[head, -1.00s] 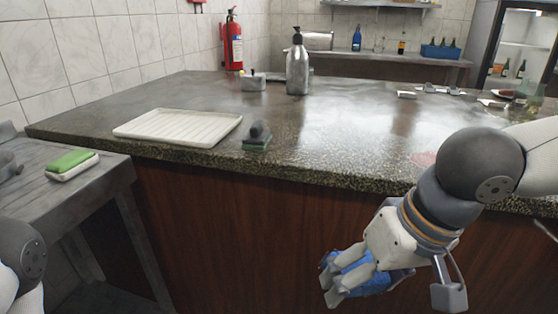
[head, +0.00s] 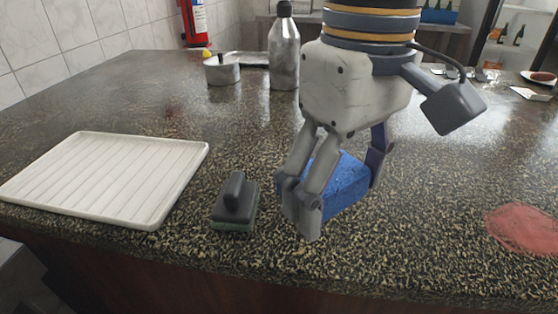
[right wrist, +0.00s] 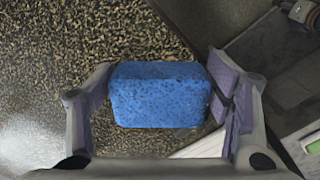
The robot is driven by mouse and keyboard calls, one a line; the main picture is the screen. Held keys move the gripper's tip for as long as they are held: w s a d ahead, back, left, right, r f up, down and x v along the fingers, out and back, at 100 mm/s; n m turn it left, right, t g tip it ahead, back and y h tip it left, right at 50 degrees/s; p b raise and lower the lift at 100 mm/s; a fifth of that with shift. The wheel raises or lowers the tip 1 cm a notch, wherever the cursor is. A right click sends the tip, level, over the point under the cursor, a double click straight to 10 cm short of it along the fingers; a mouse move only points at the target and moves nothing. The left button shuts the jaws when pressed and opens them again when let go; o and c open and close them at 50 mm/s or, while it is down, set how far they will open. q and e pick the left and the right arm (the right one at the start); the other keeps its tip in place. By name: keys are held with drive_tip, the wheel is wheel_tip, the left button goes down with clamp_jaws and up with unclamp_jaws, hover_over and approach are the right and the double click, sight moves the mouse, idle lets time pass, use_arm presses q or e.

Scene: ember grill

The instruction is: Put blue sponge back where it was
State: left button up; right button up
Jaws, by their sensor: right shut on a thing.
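The blue sponge (head: 345,187) is between the fingers of my right gripper (head: 338,185), low over the front part of the speckled counter (head: 420,235). I cannot tell whether its underside touches the counter. In the right wrist view the sponge (right wrist: 160,95) spans the gap between the two fingers, and the gripper (right wrist: 162,105) is shut on it. My left gripper is not in view.
A dark-handled scrubber (head: 236,203) stands just left of my right gripper. A ribbed white tray (head: 105,175) lies further left. A metal bottle (head: 284,55) and small pot (head: 222,70) stand behind. A red patch (head: 522,228) lies right; counter between is clear.

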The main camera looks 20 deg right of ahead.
sight(342, 149)
drive_tip(key=w+d+f, duration=0.1)
drive_tip(key=f, duration=0.1)
drive_tip(key=w+f, duration=0.1)
drive_tip(key=w+d+f, duration=0.1)
drive_tip(key=w+f, duration=0.1)
drive_tip(key=shift+d+f, duration=0.35)
drive_tip(key=shift+w+f, duration=0.2)
drive_tip(key=shift+f, duration=1.4)
drive_tip(key=shift+f, duration=0.1)
drive_tip(key=o, duration=1)
drive_tip(key=shift+f, duration=0.1)
drive_tip(key=shift+o, duration=0.2)
wheel_tip(342, 149, up, 12)
drive_tip(key=shift+r, duration=0.2)
